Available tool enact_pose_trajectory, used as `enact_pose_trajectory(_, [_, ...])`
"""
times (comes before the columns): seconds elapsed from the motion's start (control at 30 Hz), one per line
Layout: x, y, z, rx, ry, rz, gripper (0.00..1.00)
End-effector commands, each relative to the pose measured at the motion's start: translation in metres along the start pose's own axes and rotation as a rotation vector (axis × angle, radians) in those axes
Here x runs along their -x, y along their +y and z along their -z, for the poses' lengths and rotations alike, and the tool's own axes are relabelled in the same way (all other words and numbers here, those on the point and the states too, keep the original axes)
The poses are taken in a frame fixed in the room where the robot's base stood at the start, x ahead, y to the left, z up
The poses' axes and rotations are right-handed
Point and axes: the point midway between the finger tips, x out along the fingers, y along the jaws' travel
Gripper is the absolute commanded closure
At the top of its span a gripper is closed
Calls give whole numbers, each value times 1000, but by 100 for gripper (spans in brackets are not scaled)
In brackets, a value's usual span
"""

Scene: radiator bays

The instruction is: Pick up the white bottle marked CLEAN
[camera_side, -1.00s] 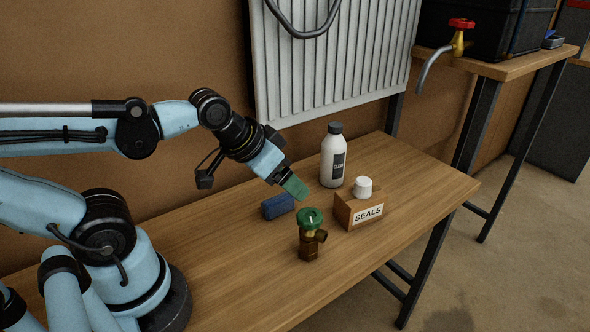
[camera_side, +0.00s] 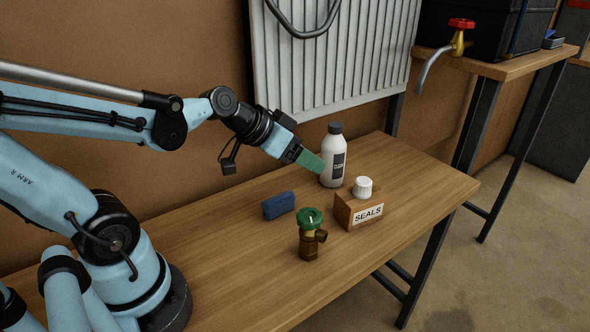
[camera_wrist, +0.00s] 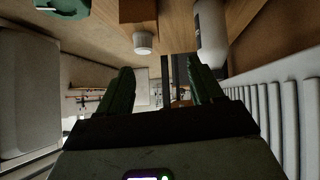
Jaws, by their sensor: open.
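The white bottle (camera_side: 333,160) has a dark grey cap and a black label, and stands upright on the wooden bench near the radiator. In the wrist view, part of the bottle (camera_wrist: 211,32) shows at the upper right, just beyond the right finger. My gripper (camera_side: 318,167) has green fingers and is beside the bottle on its left in the side view, partly in front of its lower body. Whether the fingers touch the bottle I cannot tell. In the wrist view, my gripper (camera_wrist: 160,88) is open, with nothing between its fingers.
A wooden SEALS box (camera_side: 358,210) with a white cap (camera_side: 362,187) on it stands in front of the bottle. A brass valve with a green knob (camera_side: 311,232) and a blue block (camera_side: 278,205) are nearby. A ribbed radiator (camera_side: 335,60) stands behind. The bench's right end is clear.

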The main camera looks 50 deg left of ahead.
Motion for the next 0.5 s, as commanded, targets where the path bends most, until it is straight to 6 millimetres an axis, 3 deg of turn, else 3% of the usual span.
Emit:
enact_pose_trajectory(0.03, [-5, -16, 11, 3, 59, 4, 34])
enact_pose_trajectory(0.23, [-10, -65, 40, -25, 259, 47, 34])
enact_pose_trajectory(0.33, [-9, -81, 46, -34, 314, 73, 34])
enact_pose_trajectory(0.5, [-12, -88, 51, -43, 343, 86, 34])
